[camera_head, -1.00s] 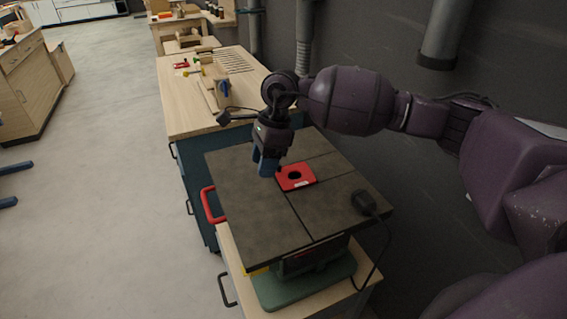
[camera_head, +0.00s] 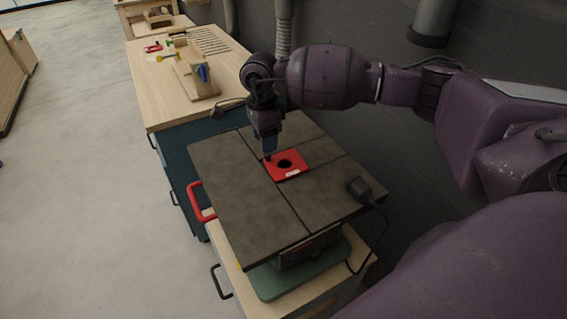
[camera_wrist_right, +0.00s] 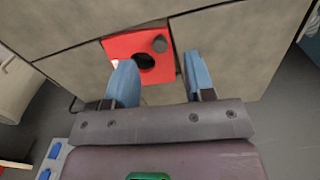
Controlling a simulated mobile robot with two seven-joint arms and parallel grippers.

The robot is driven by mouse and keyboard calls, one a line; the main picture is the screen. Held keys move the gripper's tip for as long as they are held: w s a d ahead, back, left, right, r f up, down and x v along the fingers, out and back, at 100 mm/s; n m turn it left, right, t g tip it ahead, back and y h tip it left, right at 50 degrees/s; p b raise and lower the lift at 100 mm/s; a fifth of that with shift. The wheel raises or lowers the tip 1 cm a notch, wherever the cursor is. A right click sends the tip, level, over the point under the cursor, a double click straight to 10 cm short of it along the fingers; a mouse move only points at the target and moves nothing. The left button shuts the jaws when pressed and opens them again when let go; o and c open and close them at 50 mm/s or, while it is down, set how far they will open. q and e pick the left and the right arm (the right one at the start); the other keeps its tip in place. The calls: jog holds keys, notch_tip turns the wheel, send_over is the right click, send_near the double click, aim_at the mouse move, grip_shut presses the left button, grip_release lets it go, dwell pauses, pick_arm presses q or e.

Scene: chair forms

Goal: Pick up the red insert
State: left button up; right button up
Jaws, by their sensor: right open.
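The red insert (camera_head: 300,163) is a flat square plate with a round dark hole. It lies in the dark grey slab top (camera_head: 236,200) of a machine. In the right wrist view, the red insert (camera_wrist_right: 119,48) also carries a dark round knob (camera_wrist_right: 160,44) near one corner. My right gripper (camera_head: 267,153) is above the insert's far left side in the head view. Its blue fingers (camera_wrist_right: 159,68) are apart with nothing held between them; I cannot tell their exact height. Only a tiny blue tip at the head view's left edge may belong to my left gripper.
A dark plug-like piece (camera_head: 360,190) with a cable sits on the slab's right. A red handle (camera_head: 197,203) sticks out at its left. A wooden bench (camera_head: 158,95) with tools stands behind. Open floor (camera_head: 75,200) is at left; a dark wall is at right.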

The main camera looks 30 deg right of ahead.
jog(key=shift+s+d+f, duration=0.1)
jog(key=shift+f, duration=2.2)
grip_shut()
